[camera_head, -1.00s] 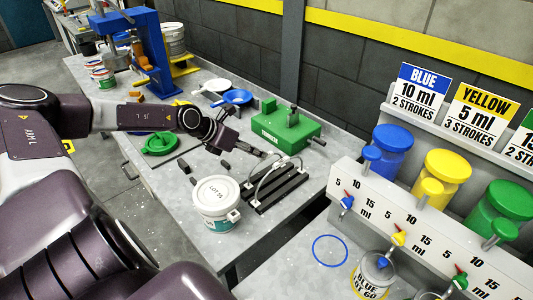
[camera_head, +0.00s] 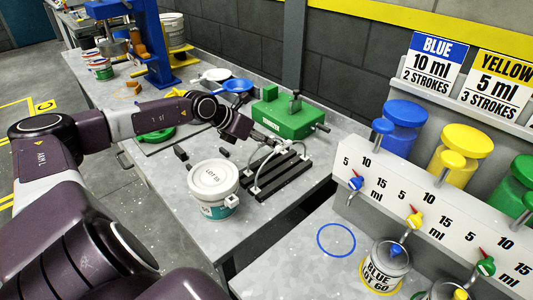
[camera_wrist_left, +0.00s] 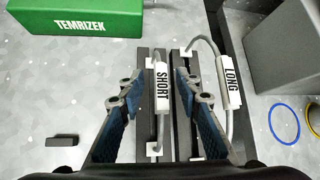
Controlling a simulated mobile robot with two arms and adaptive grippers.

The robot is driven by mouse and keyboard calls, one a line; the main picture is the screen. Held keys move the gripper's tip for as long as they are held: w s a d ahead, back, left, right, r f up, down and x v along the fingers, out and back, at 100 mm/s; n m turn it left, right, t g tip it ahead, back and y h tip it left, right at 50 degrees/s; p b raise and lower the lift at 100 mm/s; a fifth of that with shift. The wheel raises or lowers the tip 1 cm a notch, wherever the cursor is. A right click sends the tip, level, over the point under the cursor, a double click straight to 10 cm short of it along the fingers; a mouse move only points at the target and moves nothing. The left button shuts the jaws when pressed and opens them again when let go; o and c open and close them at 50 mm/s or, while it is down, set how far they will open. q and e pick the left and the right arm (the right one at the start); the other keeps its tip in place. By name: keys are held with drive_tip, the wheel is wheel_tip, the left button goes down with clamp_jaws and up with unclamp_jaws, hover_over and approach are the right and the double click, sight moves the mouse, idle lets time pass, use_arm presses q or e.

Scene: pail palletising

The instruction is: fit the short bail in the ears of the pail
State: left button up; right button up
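The pail (camera_head: 214,192) stands upright on the bench in the head view, white with a lid marked LOT 55. An ear shows on its right side. The short bail (camera_wrist_left: 162,118), a grey wire with a white grip marked SHORT, rests on a black slotted rack (camera_head: 290,184) in white clips. My left gripper (camera_wrist_left: 157,92) is open above the rack, one finger on each side of the SHORT grip, with no clear hold on it. In the head view its fingers (camera_head: 247,141) are small and partly hidden. My right gripper is not in view.
The long bail (camera_wrist_left: 231,97) lies on the rack to the right of the short one. A green TEMRIZEK block (camera_head: 286,119) stands behind the rack. A pump dispenser (camera_head: 430,200) stands at right. The bench's front is clear.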

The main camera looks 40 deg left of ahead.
use_arm(q)
drive_tip(key=shift+w, duration=0.1)
drive_tip(key=shift+c, duration=0.4)
clamp_jaws()
wheel_tip(320, 180, up, 10)
drive_tip(key=shift+w+d+f+b, duration=0.1)
drive_tip(key=shift+b, duration=0.2)
wheel_tip(320, 180, up, 10)
drive_tip(key=p, duration=0.2)
